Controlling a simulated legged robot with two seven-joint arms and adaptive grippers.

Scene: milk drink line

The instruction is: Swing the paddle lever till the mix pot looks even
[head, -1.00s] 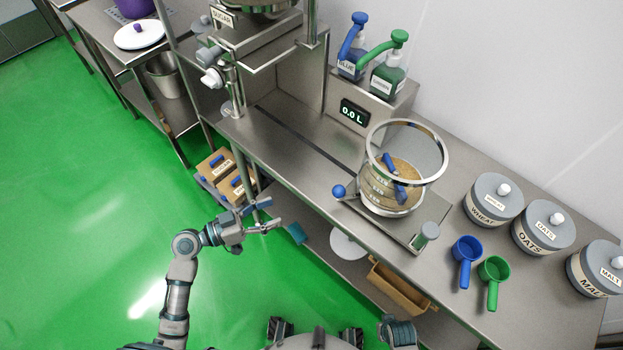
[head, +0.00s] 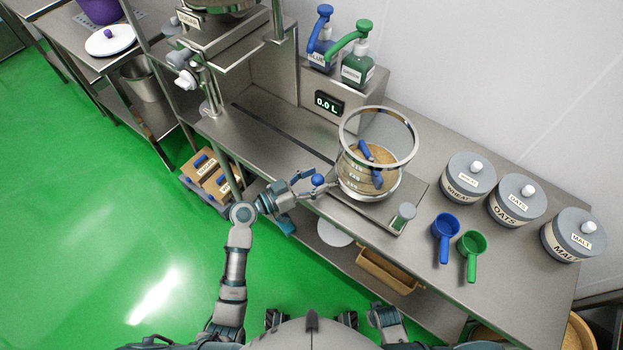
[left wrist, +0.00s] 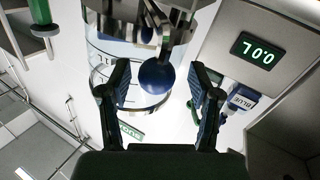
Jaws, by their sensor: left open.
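The mix pot (head: 352,177) is a clear, marked vessel with a wide steel rim, standing on a steel base on the counter. Tan grainy stuff and a blue paddle (head: 365,153) show inside it. The paddle lever's blue ball knob (head: 318,180) sticks out at the pot's left. My left gripper (head: 310,183) is open with its fingers around the knob's sides. In the left wrist view the ball knob (left wrist: 156,77) sits between the two open fingers (left wrist: 158,95), with no clear contact. My right gripper is not in view; only part of an arm shows at the bottom.
A display (head: 328,103) reads 0.0 L behind the pot. A blue pump bottle (head: 320,52) and a green pump bottle (head: 356,68) stand above it. Blue (head: 445,227) and green (head: 471,243) scoops and lidded tubs (head: 516,200) stand at right. A shelf lies below.

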